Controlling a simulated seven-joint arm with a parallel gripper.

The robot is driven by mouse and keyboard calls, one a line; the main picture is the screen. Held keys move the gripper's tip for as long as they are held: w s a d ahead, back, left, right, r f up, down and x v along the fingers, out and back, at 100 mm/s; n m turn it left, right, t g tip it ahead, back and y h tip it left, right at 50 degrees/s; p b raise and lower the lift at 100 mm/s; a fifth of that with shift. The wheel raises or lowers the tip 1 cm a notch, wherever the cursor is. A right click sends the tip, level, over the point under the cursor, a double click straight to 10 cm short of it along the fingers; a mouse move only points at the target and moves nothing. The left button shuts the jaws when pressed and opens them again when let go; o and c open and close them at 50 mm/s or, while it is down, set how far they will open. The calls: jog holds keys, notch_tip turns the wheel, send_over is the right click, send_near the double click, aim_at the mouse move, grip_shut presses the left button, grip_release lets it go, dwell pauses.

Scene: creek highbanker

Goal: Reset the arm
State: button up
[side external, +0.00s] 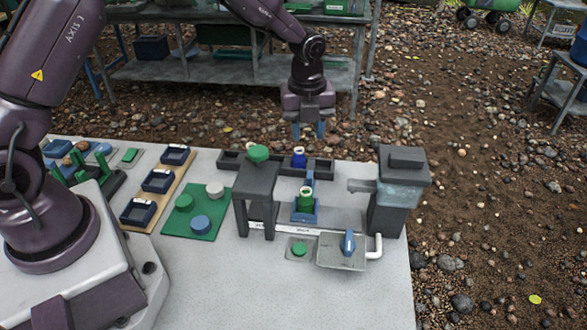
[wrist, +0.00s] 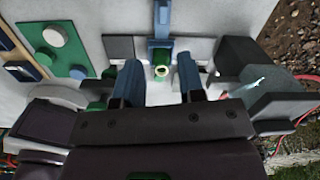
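My gripper (side external: 308,130) hangs in the air over the back edge of the white table (side external: 362,285), with its blue fingers pointing down. The fingers are apart and nothing shows between them in the side view. In the wrist view my gripper (wrist: 158,62) also has its two fingers spread. A green cup-like piece (wrist: 162,72) appears in the gap there, but it stands on the table beyond the fingers. In the side view that green piece (side external: 306,200) sits in a blue holder, apart from my gripper.
Below my gripper is a dark rack (side external: 322,168) with a blue piece (side external: 299,157). A grey stand (side external: 256,185) with a green top and a grey tank (side external: 402,190) rise from the table. A basin (side external: 340,258), green plate (side external: 194,225) and navy trays (side external: 158,181) lie around. The front table is clear.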

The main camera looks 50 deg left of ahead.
jog(key=s+r+n+t, duration=0.1)
jog(key=s+r+n, duration=0.5)
jog(key=r, duration=0.2)
jog(key=s+r+n+t, duration=0.2)
jog(key=s+r+n, duration=0.35)
jog(key=r, duration=0.35)
jog(key=s+r+n+t, duration=0.2)
jog(key=s+r+n, duration=0.1)
jog(key=s+n, duration=1)
jog(key=shift+s+a, duration=0.15)
jog(key=shift+s, duration=0.75)
